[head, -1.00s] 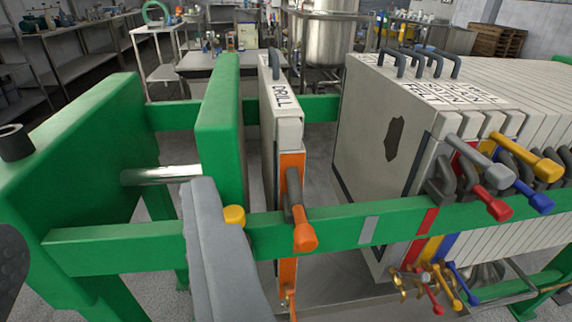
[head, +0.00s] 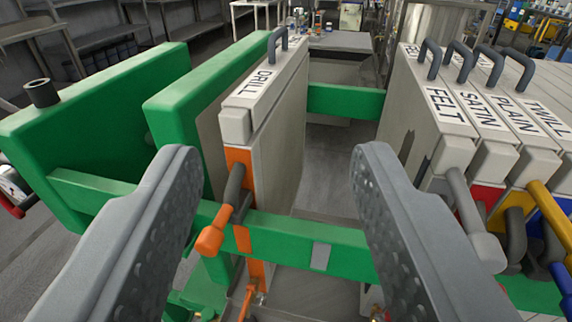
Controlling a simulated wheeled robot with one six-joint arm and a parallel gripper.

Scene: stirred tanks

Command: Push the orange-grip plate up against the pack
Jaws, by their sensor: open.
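The orange-grip plate (head: 277,133) stands upright on the green rails, labelled DRILL, with an orange edge strip and an orange-tipped side handle (head: 211,238). It stands close beside the green pressing plate (head: 180,105) on its left. The pack (head: 436,128) of pale plates, labelled FELT, SATIN, PLAIN and TWILL, stands to the right across a wide gap. My gripper (head: 275,165) is open and empty. Its left finger is in front of the green pressing plate, its right finger in front of the gap near the pack. The orange-grip plate's front edge shows between the fingers.
The green side rail (head: 290,236) crosses in front, bearing a small grey mark (head: 320,257). A grey side handle (head: 474,220) and coloured ones stick out from the pack on the right. The gap between plate and pack is clear.

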